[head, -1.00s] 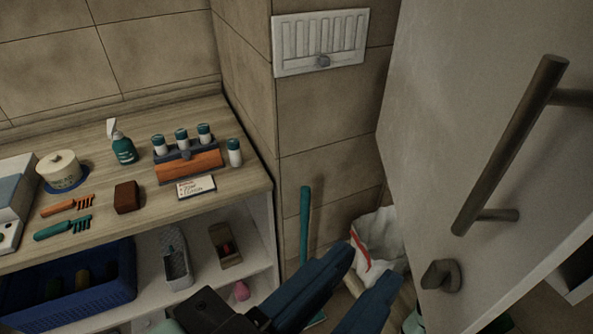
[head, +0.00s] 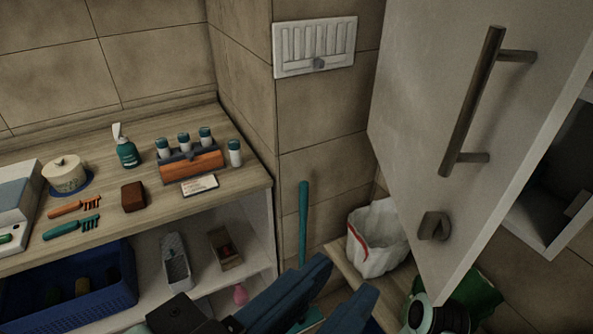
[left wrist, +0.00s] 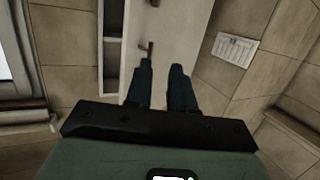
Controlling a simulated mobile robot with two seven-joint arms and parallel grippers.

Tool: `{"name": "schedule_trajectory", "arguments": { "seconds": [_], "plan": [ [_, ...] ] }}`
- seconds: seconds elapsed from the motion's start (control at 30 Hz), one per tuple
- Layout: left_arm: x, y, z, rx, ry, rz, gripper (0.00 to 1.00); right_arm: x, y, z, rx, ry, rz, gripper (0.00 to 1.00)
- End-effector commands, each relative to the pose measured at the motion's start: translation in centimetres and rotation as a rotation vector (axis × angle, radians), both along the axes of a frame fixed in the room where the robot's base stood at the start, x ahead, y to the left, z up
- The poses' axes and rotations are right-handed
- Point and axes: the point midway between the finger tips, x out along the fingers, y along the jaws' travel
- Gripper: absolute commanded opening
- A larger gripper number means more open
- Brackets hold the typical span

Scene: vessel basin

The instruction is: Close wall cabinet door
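The wall cabinet door (head: 430,110) is a pale panel on the right of the head view. It stands open, with a dark bar handle (head: 472,100) and a small knob (head: 434,226) on its face. The open wall cabinet (head: 555,190) shows beyond its right edge. In the left wrist view the door (left wrist: 175,35) and handle (left wrist: 150,48) are beyond the fingers. My left gripper (head: 343,277) is low in the head view, left of the door and apart from it. Its blue fingers are spread and empty, also in the left wrist view (left wrist: 161,67). My right gripper is not seen.
A wooden counter (head: 110,235) with bottles and brushes stands at left, above a shelf with a blue basket (head: 110,300). A teal pole (head: 303,225) and a white bag (head: 378,240) stand below the wall vent (head: 315,45). A green bag (head: 482,292) is under the door.

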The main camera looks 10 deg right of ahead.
Motion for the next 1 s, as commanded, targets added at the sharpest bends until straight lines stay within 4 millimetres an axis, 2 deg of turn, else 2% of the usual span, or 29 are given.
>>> {"name": "schedule_trajectory", "arguments": {
  "seconds": [0.03, 0.37, 0.4, 0.47, 0.5, 0.57, 0.67, 0.73, 0.77, 0.87, 0.97, 1.0],
  "plan": [
    [1.6, 1.4, 2.2, -0.094, 0.002, 0.043, 0.23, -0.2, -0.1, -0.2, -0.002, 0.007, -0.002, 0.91],
    [1.6, 1.3, 1.9, -0.083, 0.003, 0.042, 0.23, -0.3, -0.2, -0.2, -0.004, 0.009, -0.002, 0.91],
    [1.6, 1.3, 1.9, -0.082, 0.003, 0.040, 0.23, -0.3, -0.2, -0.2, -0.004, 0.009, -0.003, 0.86],
    [1.5, 1.2, 2.2, -0.080, 0.001, 0.040, 0.23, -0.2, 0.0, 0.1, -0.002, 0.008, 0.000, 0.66],
    [1.4, 1.2, 2.7, -0.080, -0.002, 0.039, 0.23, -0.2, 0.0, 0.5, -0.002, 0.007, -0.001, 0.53],
    [1.2, 1.2, 3.5, -0.078, -0.004, 0.039, 0.23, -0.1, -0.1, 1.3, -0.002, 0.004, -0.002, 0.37],
    [1.1, 1.2, 4.3, -0.077, -0.007, 0.038, 0.23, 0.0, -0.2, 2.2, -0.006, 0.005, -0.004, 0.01],
    [1.8, 1.3, 3.7, -0.078, 0.004, 0.043, 0.23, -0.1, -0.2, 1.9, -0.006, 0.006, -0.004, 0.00],
    [2.4, 1.3, 3.3, -0.079, 0.017, 0.048, 0.23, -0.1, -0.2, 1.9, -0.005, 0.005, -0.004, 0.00],
    [6.8, 1.9, 0.6, -0.087, 0.096, 0.086, 0.23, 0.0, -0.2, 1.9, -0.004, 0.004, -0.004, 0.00],
    [14.1, 3.2, -5.3, -0.101, 0.236, 0.161, 0.23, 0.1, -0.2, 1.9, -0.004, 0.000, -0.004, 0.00],
    [17.2, 3.9, -8.6, -0.105, 0.304, 0.198, 0.23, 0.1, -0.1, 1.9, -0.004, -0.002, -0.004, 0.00]
  ]
}}
